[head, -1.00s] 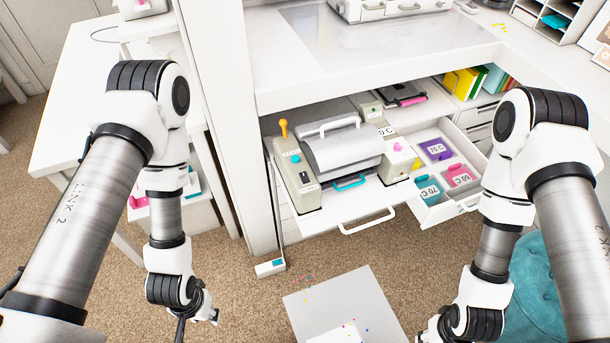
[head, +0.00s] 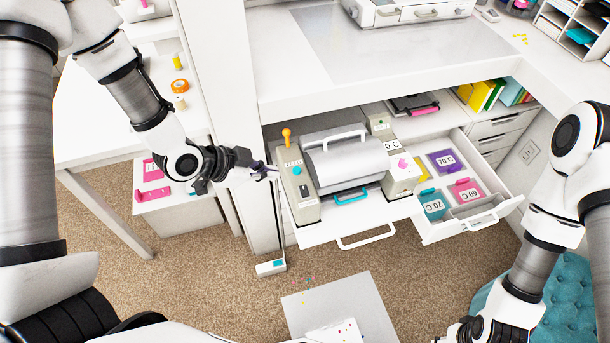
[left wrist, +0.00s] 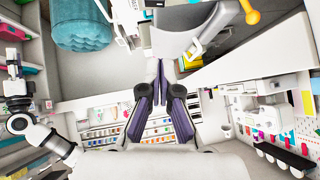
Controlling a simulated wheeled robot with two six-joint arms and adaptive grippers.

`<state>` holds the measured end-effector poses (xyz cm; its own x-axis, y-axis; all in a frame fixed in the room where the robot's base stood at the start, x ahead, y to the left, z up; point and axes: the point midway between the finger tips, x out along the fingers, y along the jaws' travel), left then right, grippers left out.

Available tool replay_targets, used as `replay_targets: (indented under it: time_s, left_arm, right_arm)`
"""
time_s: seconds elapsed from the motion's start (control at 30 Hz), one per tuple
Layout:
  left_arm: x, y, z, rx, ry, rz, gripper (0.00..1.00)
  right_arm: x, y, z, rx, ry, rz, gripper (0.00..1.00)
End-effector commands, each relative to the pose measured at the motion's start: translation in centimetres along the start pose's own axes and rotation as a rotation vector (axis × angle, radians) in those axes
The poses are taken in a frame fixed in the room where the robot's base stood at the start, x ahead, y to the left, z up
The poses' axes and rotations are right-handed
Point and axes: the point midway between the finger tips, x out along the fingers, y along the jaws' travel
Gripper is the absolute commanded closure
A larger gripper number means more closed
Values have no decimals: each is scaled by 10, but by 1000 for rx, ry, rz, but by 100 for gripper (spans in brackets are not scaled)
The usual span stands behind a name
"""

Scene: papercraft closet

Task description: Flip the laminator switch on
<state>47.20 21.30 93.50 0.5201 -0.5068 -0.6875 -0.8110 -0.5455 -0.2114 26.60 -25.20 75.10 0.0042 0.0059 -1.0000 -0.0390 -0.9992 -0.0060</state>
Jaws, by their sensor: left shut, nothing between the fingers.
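The grey and white laminator (head: 342,158) stands on a pulled-out shelf under the counter. Its left end panel (head: 305,212) carries an orange-knobbed lever (head: 287,134), a teal round knob (head: 296,170) and a small dark switch (head: 304,191). My left gripper (head: 272,171) is shut and empty, just left of that panel near the teal knob; I cannot tell if it touches. In the left wrist view its purple-padded fingers (left wrist: 160,76) are together, and the orange lever knob (left wrist: 251,17) is at upper right. My right gripper is mostly cut off at the bottom edge.
An open drawer with labelled colored boxes (head: 441,159) is right of the laminator. A white upright panel (head: 213,100) stands left of it. A teal pouf (head: 490,290) is at lower right. A grey board (head: 370,300) lies on the carpet.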

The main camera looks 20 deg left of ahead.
Motion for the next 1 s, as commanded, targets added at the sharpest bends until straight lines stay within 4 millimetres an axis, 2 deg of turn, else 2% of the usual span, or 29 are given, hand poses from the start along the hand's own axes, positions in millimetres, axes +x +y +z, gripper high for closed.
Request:
replay_targets:
  time_s: [0.3,0.43,0.57,0.87,1.0]
  left_arm:
    - [1,0,0,1,-1,-1,100]
    - [10,0,0,1,-5,0,100]
    - [32,1,0,3,-6,3,100]
    - [97,1,-1,3,-3,3,100]
    - [116,0,16,-4,-3,1,100]
  right_arm:
    - [0,0,0,0,0,0,60]
    - [-1,0,0,0,0,0,60]
    - [-4,0,0,0,0,0,60]
    - [-16,0,0,0,0,0,60]
    - [-22,0,0,0,0,0,60]
